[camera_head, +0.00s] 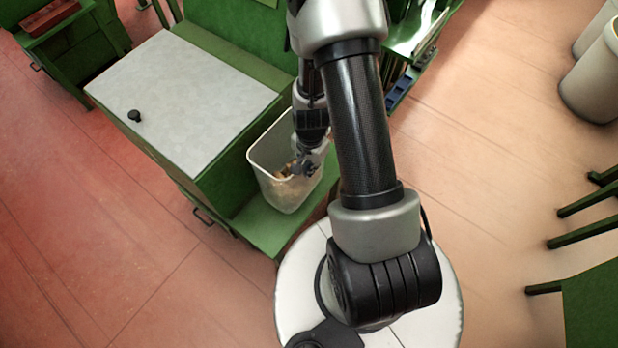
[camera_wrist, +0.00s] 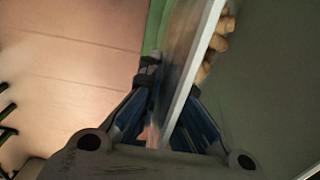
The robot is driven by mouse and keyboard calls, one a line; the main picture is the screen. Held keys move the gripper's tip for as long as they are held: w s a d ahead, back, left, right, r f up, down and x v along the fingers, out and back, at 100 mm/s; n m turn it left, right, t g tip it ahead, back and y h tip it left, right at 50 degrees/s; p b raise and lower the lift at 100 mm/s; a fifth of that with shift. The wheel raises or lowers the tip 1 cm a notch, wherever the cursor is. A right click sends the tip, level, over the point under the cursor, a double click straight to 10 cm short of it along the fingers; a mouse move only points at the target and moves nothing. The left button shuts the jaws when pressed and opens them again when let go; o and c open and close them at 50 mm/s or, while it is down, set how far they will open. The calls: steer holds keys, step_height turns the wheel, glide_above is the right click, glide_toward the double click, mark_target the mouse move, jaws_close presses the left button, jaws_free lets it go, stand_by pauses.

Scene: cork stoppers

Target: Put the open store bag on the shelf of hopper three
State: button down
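The open store bag looks like a pale, translucent, open-topped container (camera_head: 263,168) with brown corks (camera_head: 287,170) inside. It stands upright at the green ledge of a green cabinet; whether its base touches the ledge is hard to tell. My gripper (camera_head: 304,168) reaches down at its right side. In the wrist view my gripper (camera_wrist: 165,85) has its fingers on both sides of the bag's wall (camera_wrist: 184,90), drawn in close and apparently pinching it. The far finger's tip is hidden behind the wall. Corks also show beyond the wall in the wrist view (camera_wrist: 219,42). I see no number marking hopper three.
The green ledge (camera_head: 268,232) has bare room in front of the bag. A grey lid with a black knob (camera_head: 134,115) tops the cabinet at left. Pale bins (camera_head: 592,80) stand at the far right, green furniture (camera_head: 592,305) at lower right. Floor between is clear.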

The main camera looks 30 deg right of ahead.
step_height(320, 180, down, 5)
steer(key=b, duration=0.3)
steer(key=shift+w+f, duration=0.1)
steer(key=shift+f+b, duration=0.15)
steer(key=shift+b, duration=0.15)
steer(key=c, duration=2.3)
jaws_free()
steer(key=shift+f, duration=0.1)
steer(key=o, duration=0.5)
steer(key=shift+r, duration=0.2)
